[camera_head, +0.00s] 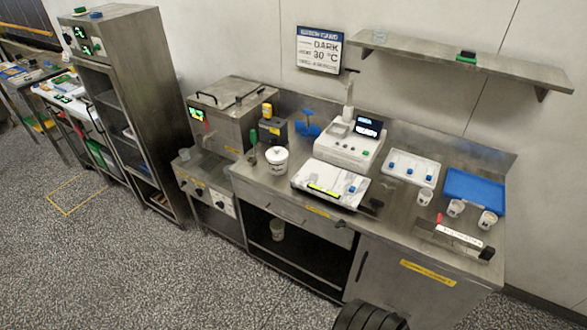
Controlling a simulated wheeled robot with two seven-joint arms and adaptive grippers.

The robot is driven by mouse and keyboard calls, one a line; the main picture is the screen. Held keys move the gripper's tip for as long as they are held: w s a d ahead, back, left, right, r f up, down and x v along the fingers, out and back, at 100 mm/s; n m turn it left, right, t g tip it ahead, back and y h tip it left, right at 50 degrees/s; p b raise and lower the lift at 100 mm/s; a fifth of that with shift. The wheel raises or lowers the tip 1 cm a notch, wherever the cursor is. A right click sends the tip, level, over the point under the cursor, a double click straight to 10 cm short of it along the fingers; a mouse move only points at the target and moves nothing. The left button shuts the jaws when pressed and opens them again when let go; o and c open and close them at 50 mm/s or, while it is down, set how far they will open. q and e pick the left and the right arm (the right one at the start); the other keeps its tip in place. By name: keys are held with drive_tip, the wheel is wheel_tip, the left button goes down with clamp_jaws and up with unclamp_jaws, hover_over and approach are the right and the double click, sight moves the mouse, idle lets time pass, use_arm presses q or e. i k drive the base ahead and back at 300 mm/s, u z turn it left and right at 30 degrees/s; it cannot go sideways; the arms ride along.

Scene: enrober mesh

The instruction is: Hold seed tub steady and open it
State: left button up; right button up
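A white round tub (277,162) stands upright on the left part of the steel worktop, left of a white slab-like unit. It looks like the seed tub, but its dark print is too small to read. A pale lid appears to sit on top of it. Neither of my grippers is in this view, and nothing touches the tub.
A steel tank unit (222,112) stands left of the tub, and a green-handled tool (253,138) is close beside it. The white slab-like unit (330,184), a scale-like machine (349,145), small cups (456,207) and a blue tray (474,190) fill the worktop rightward. Another container (277,230) sits on the open shelf below.

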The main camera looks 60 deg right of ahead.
sight(276, 169)
drive_tip(key=z, duration=1.45)
